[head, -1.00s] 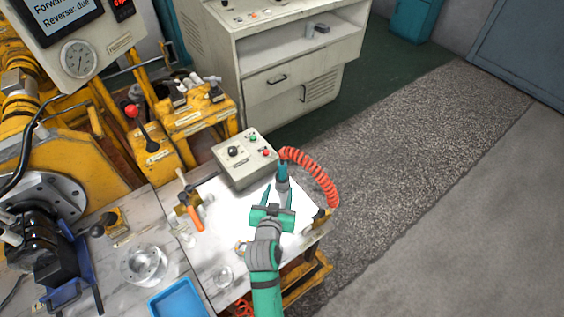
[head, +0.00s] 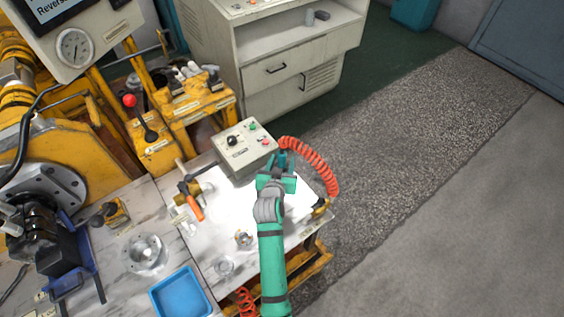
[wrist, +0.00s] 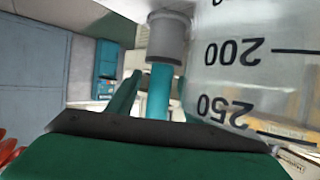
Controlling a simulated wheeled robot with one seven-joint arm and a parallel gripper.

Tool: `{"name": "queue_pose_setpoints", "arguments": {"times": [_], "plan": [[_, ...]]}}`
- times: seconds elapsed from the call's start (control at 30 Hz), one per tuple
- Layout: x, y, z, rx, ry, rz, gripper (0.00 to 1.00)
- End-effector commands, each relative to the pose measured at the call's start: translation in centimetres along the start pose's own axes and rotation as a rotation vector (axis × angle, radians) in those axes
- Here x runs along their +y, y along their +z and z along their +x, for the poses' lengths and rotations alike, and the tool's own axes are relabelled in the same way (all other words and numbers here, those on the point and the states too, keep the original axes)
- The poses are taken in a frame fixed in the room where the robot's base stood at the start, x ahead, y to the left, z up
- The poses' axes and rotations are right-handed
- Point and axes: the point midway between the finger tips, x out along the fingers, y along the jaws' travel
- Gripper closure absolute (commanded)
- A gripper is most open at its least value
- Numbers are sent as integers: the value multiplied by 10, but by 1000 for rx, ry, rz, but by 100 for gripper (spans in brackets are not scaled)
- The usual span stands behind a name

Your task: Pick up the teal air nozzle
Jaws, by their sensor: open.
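The teal air nozzle (head: 283,158) is at the end of the coiled red hose, beside the grey control box, and my gripper hides much of it in the head view. In the wrist view the teal nozzle (wrist: 158,92) shows with a grey collar above it. My gripper (head: 277,170) is open, right at the nozzle. In the wrist view my gripper (wrist: 155,98) has the nozzle between its fingers in the picture. I cannot tell whether either finger touches it. A clear graduated vessel (wrist: 250,60) covers part of the right finger.
The grey control box (head: 245,148) stands just behind the gripper. The coiled red hose (head: 323,168) arcs on the right. An orange-handled tool (head: 194,208) and small glass vessels (head: 224,267) are on the worktop. A blue tray (head: 180,294) lies at front left.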

Motion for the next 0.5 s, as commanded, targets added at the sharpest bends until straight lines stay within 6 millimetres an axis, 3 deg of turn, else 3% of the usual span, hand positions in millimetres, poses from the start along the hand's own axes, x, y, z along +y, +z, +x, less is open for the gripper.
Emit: {"name": "queue_pose_setpoints", "arguments": {"times": [0.27,0.5], "plan": [[0,0,4,1,0,0,53],[0,0,4,1,0,0,100]]}}
